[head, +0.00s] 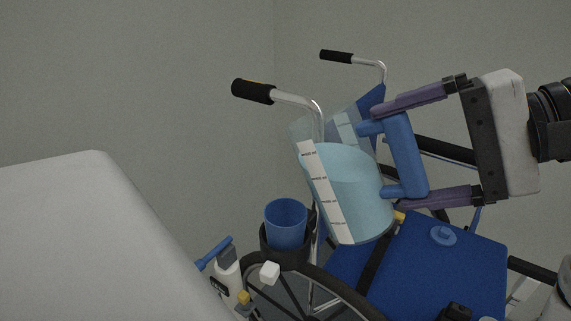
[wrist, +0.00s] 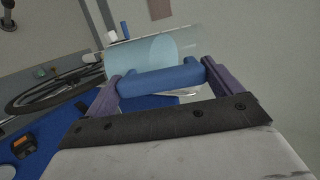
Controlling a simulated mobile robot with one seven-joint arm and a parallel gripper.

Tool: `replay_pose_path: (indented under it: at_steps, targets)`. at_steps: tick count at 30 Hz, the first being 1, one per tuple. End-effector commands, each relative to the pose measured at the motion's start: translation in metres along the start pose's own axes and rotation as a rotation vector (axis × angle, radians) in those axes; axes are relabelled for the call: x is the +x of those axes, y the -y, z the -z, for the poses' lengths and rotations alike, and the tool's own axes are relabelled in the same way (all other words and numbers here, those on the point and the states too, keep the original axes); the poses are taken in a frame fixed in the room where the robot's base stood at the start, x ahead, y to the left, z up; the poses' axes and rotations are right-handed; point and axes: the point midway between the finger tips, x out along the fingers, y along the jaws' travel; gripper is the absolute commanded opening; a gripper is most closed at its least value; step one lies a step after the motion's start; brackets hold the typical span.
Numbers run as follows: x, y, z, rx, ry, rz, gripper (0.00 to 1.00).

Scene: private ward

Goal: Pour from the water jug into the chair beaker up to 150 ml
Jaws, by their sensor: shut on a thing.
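The water jug (head: 352,190) is clear, with pale blue water and a white marked strip. It is tilted to the left in the head view, above and to the right of the chair beaker. My gripper (head: 386,156) is shut on its blue handle (head: 408,152). The jug (wrist: 150,52) and handle also show in the wrist view, between my fingers (wrist: 162,78). The chair beaker (head: 286,224) is blue and sits upright in a black holder (head: 287,259) on the wheelchair. I see no stream between them. The beaker's inside level cannot be read.
The wheelchair's blue seat (head: 415,275) carries a round blue lid (head: 444,235) and a dark object (head: 455,312). A pale bed (head: 80,230) fills the lower left. Push handles (head: 253,91) rise behind the jug.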

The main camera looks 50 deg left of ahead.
Motion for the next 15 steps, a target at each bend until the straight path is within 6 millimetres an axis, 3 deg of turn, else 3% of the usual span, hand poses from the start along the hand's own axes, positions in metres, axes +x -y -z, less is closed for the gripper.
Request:
replay_pose_path:
  at_steps: [15]
  targets:
    - [-0.0016, 0.0042, -0.0004, 0.006, 0.0, -0.036, 0.36]
